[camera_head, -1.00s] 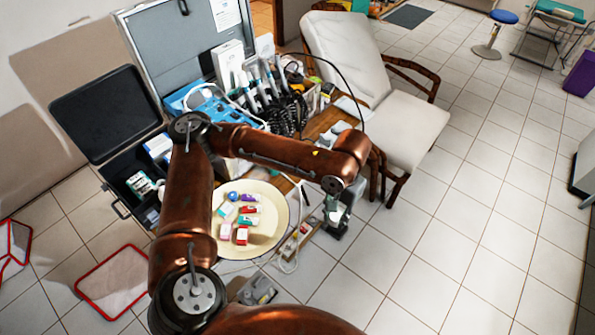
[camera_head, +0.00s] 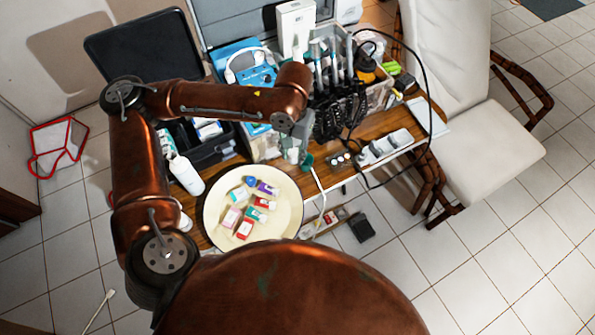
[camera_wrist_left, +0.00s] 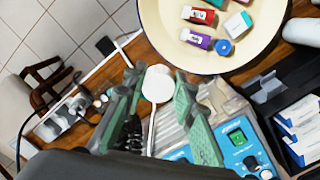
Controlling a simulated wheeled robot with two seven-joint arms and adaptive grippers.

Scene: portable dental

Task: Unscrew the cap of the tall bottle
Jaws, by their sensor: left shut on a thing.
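A tall white bottle (camera_head: 186,176) stands left of the round plate in the head view. A white rounded object at the upper right edge of the wrist view (camera_wrist_left: 303,31) looks like the same bottle. My left gripper (camera_head: 299,157) is above the table, beyond the plate and well to the right of the bottle. In the wrist view its green-padded fingers (camera_wrist_left: 160,95) are on both sides of a small white round thing (camera_wrist_left: 158,84). The gripper is shut on it; I cannot tell whether it is a cap. My right gripper is not in view.
The cream plate (camera_head: 216,235) holds several small coloured boxes. A blue device (camera_head: 258,72), a tray of handpieces and a looping black cable (camera_head: 423,62) crowd the back of the table. A beige chair (camera_head: 487,150) stands right; tiled floor is clear at lower right.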

